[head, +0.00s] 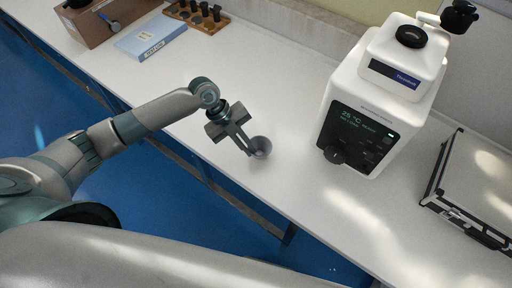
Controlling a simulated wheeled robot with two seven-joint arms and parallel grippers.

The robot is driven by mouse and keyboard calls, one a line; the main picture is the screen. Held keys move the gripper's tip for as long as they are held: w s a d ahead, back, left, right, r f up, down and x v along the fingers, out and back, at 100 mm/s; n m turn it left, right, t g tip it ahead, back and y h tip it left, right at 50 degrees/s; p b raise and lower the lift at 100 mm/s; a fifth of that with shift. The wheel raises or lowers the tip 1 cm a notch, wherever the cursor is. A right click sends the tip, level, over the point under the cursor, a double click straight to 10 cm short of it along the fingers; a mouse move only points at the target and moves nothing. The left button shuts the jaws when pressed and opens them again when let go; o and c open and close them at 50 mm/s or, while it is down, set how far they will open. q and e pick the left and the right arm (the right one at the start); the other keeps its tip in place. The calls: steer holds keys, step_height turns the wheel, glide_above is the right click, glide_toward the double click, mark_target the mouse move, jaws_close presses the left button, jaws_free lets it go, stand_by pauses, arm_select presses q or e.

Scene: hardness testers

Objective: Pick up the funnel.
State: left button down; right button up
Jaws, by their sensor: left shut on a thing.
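A small grey funnel (262,147) is at the front part of the white bench, in the middle of the head view. My left gripper (249,146) comes in from the left and is shut on the funnel's side. I cannot tell whether the funnel touches the bench or is just above it. My right gripper is not in view.
A white tester (375,100) with a dark display stands to the right on the bench (280,85). A silver case (482,185) lies at the far right. A blue box (150,37), a wooden rack (197,16) and a brown box (100,20) are at the back left.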

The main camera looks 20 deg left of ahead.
arm_select(q)
steer(key=shift+w+r+b, duration=0.1)
steer(key=shift+r+b, duration=0.35)
steer(key=shift+r, duration=0.15)
steer(key=s+d+r+b, duration=0.4)
steer(key=s+d+r, duration=0.3)
steer(key=d+r, duration=0.2)
steer(key=shift+d+r, duration=0.15)
steer(key=shift+r, duration=0.25)
steer(key=shift+s, duration=0.1)
